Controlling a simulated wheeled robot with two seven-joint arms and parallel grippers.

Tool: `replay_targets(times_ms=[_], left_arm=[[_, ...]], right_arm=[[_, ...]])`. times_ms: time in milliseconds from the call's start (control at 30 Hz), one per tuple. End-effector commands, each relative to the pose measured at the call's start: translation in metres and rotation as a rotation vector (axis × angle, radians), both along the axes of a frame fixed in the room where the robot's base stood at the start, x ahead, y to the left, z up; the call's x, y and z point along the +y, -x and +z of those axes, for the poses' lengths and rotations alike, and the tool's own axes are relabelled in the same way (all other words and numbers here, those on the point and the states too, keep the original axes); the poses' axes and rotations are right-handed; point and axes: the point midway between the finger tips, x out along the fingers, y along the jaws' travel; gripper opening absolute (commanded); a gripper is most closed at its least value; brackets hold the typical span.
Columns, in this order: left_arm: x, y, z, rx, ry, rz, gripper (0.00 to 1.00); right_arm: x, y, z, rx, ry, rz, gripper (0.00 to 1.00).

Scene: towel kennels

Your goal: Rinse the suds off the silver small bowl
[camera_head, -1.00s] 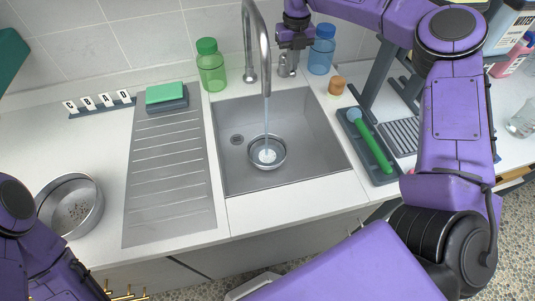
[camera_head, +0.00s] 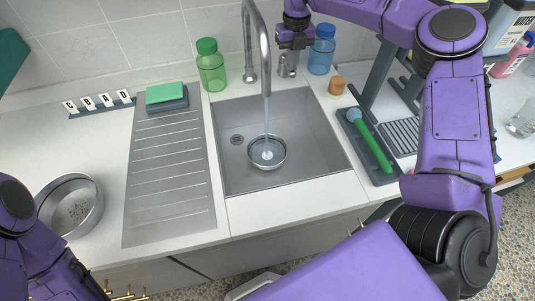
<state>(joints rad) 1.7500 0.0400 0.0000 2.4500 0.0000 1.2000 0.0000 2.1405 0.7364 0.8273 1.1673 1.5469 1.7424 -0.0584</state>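The silver small bowl (camera_head: 279,160) sits in the sink basin (camera_head: 310,172), under the tall faucet (camera_head: 259,50). A stream of water (camera_head: 267,122) runs from the spout into it. A pale patch shows inside the bowl; I cannot tell whether it is suds or water. My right gripper (camera_head: 289,66) is behind the sink, right of the faucet, at a small metal post that looks like the tap's handle. Its fingers are too small and covered to tell open from shut. My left arm (camera_head: 30,240) shows at the lower left; its gripper is out of view.
A larger metal bowl (camera_head: 91,207) with brown bits stands left of the ribbed drainboard (camera_head: 168,190). Green (camera_head: 211,70) and blue (camera_head: 321,52) bottles stand at the back. A green-handled brush (camera_head: 372,146) lies in a tray right of the sink.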

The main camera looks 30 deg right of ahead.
Motion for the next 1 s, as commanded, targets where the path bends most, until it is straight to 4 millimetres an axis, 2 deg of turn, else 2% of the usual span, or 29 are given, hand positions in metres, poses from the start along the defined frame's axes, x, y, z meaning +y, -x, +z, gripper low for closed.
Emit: replay_targets(times_ms=[267,500,800,1000], left_arm=[[0.000,0.000,0.001,0.000,0.000,0.000,0.00],[0.000,0.000,0.032,0.000,0.000,0.000,0.00],[0.000,0.000,0.030,0.000,0.000,0.000,0.00],[0.000,0.000,0.042,0.000,0.000,0.000,0.00]], right_arm=[[0.000,0.000,0.001,0.001,0.001,0.000,0.00],[0.000,0.000,0.036,0.000,0.001,0.001,0.00],[0.000,0.000,0.036,0.000,0.000,0.001,0.00],[0.002,0.009,0.057,0.000,-0.001,0.000,0.00]])
